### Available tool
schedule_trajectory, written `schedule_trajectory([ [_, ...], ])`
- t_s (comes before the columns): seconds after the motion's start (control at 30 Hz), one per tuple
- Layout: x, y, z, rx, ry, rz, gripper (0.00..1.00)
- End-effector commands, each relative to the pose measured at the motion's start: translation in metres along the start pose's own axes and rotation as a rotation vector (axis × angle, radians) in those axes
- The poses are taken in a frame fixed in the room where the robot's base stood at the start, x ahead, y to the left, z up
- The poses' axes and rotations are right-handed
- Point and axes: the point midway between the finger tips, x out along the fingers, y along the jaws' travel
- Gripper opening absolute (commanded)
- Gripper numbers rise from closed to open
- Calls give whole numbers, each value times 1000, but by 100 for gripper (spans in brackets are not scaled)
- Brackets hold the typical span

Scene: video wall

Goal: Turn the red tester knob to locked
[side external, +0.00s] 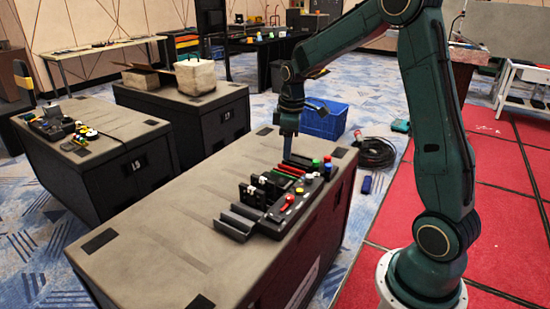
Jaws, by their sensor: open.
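The dark tester (276,222) lies on the grey top of a large black case. A red knob-like part (290,198) shows on its top, beside a small yellow one. A second small red round part (327,159) stands at the tester's far right end, near a green one. I cannot tell from this distance which is the tester knob or how it is turned. My gripper (287,154) points down above the far end of the tester, behind the red and green strips, and looks empty. Its fingertips are small and dark here, and I cannot tell whether they touch anything.
The case top (170,240) is bare to the left of the tester. A blue crate (324,120) and a coiled black cable (375,153) lie on the floor behind. Another case (95,150) with small devices stands at the left.

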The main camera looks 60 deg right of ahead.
Motion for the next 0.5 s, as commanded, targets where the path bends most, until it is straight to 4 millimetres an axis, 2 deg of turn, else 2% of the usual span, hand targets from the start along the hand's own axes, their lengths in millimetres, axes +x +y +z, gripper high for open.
schedule_trajectory([
  [0.03,14,10,2,-12,-13,-14,49],
  [0.2,52,35,7,-65,-39,-47,49],
  [0.33,73,48,12,-94,-51,-65,49],
  [0.5,86,55,15,-114,-57,-76,49],
])
